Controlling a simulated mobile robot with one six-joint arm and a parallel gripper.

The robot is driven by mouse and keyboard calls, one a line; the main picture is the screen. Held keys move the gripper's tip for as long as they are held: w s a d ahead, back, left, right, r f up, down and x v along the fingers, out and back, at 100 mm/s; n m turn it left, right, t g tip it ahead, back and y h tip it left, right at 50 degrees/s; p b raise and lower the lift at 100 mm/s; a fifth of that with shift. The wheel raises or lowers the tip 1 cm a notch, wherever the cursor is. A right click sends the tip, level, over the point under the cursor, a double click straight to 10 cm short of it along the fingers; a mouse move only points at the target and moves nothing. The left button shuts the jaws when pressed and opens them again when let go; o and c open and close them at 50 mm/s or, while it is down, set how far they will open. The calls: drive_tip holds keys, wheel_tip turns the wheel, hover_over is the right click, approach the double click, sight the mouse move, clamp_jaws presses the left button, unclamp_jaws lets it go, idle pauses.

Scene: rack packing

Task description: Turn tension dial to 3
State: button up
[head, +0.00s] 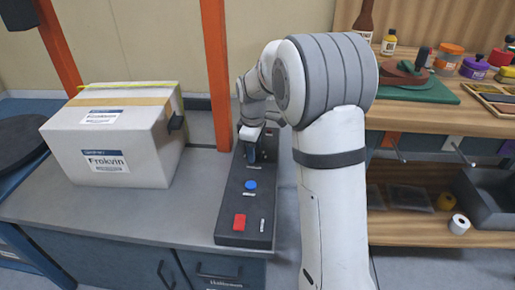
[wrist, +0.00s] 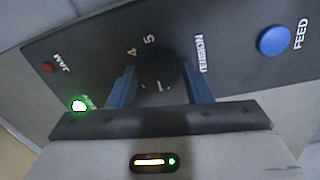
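The tension dial (wrist: 158,70) is a round black knob on the dark control panel (wrist: 225,65). The number 4 and the number 5 show beside it, with the word TENSION to its right. A short white mark shows on the knob's lower part; other numbers are hidden. My gripper (wrist: 164,80) has its two blue fingers on either side of the dial, with a small gap visible at the right finger. In the head view my gripper (head: 251,155) is over the far part of the panel (head: 232,205), and my arm hides the dial there.
A blue FEED button (wrist: 274,40), a red JAM light (wrist: 47,68) and a lit green light (wrist: 78,105) are on the panel. A red button (head: 239,222) is at its near end. A white box (head: 115,140) stands left, near an orange post (head: 217,75).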

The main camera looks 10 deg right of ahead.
drive_tip(key=c, duration=0.6)
drive_tip(key=shift+d, duration=0.5)
drive_tip(key=shift+c, duration=0.2)
drive_tip(key=shift+a, duration=0.35)
drive_tip(key=shift+a+r+m+p, duration=0.1)
drive_tip(key=shift+a+m+p, duration=0.1)
drive_tip(key=shift+m+p, duration=1.25)
drive_tip(key=shift+m, duration=0.05)
drive_tip(key=m+p, duration=0.2)
drive_tip(key=m, duration=0.2)
drive_tip(key=shift+p, duration=0.4)
drive_tip(key=m+p, duration=0.2)
drive_tip(key=m, duration=0.3)
drive_tip(key=shift+w+m+g, duration=0.15)
drive_tip(key=shift+m+g, duration=0.15)
drive_tip(key=shift+m, duration=0.1)
drive_tip(key=m+p, duration=0.1)
drive_tip(key=m, duration=0.1)
drive_tip(key=m+p, duration=0.1)
drive_tip(key=m, duration=0.1)
drive_tip(key=shift+d+m, duration=0.2)
drive_tip(key=shift+m, duration=0.2)
